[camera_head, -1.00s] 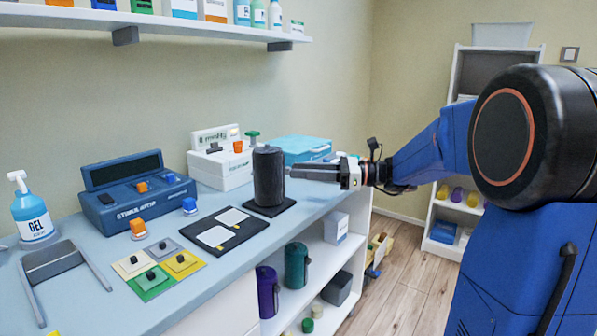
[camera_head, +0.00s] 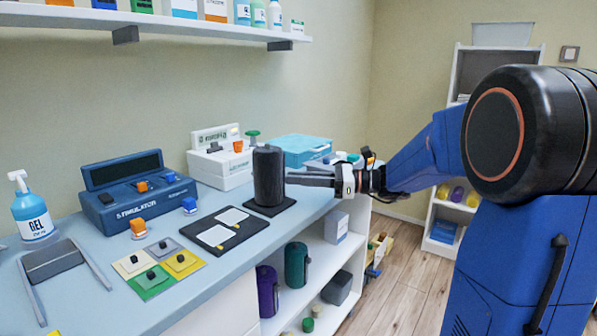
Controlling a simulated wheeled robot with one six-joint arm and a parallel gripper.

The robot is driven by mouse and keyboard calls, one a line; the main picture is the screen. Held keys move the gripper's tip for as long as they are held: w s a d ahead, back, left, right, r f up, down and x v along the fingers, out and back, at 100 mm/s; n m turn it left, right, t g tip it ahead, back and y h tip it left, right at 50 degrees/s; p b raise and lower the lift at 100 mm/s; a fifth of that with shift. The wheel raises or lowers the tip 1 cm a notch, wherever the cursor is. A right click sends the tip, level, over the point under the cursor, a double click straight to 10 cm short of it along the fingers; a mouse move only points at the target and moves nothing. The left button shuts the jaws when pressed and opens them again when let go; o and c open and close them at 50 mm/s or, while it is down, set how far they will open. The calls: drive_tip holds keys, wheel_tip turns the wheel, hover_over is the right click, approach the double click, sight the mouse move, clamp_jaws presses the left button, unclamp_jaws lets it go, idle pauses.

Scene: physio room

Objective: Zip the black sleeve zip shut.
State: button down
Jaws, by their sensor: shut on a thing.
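The black sleeve (camera_head: 268,174) is a dark upright cylinder on a flat black base (camera_head: 285,205) near the right end of the counter. The pull and the zip line are too small or too hidden to make out in this view.
A blue stimulator (camera_head: 137,192) and a white device (camera_head: 218,163) stand behind on the counter. A blue box (camera_head: 300,148) lies behind my gripper. A black board with two white cards (camera_head: 222,231) lies in front. A shelf (camera_head: 150,19) runs above.

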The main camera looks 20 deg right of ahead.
drive_tip(key=shift+f, duration=2)
drive_tip(key=c, duration=1.8)
unclamp_jaws()
drive_tip(key=shift+o, duration=0.2)
drive_tip(key=shift+s+d, duration=0.2)
drive_tip(key=shift+d, duration=0.3)
drive_tip(key=v, duration=1.6)
drive_tip(key=shift+d, duration=0.15)
